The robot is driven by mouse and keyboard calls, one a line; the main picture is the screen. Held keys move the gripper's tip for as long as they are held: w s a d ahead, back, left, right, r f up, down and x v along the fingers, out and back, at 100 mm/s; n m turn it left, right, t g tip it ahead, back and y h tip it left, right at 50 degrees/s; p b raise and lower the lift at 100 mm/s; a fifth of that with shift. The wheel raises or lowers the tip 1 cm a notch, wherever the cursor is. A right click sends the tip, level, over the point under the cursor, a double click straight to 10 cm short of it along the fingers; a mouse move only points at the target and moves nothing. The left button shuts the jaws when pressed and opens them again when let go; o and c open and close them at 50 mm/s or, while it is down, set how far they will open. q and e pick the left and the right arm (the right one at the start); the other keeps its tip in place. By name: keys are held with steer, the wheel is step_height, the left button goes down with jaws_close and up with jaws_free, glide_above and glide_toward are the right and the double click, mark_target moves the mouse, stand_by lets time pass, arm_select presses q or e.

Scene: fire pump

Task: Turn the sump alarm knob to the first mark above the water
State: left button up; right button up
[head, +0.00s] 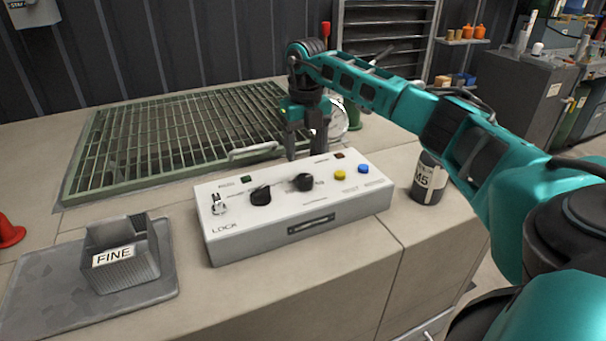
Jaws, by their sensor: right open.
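A white control box (300,209) sits on the counter, with a left black knob (260,195) and a right black knob (304,182) on its sloped top. The print is too small to tell which is the sump alarm knob. My right gripper (305,150) is open and points down, just behind the box's back edge. It appears empty and apart from both knobs. A round white dial (338,122) stands behind it, partly hidden by the gripper. No water or water marks can be made out. My left gripper is not in view.
The box also carries a silver switch (218,203) by "LOCK", a yellow button (340,175) and a blue button (363,169). A green grating (180,135) lies behind. A "FINE" holder (120,260) stands at left, a dark canister (428,180) at right.

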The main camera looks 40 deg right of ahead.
mark_target(305, 177)
step_height(305, 177, down, 6)
steer(key=shift+f, duration=0.85)
steer(key=shift+c, duration=0.3)
steer(key=c, duration=1)
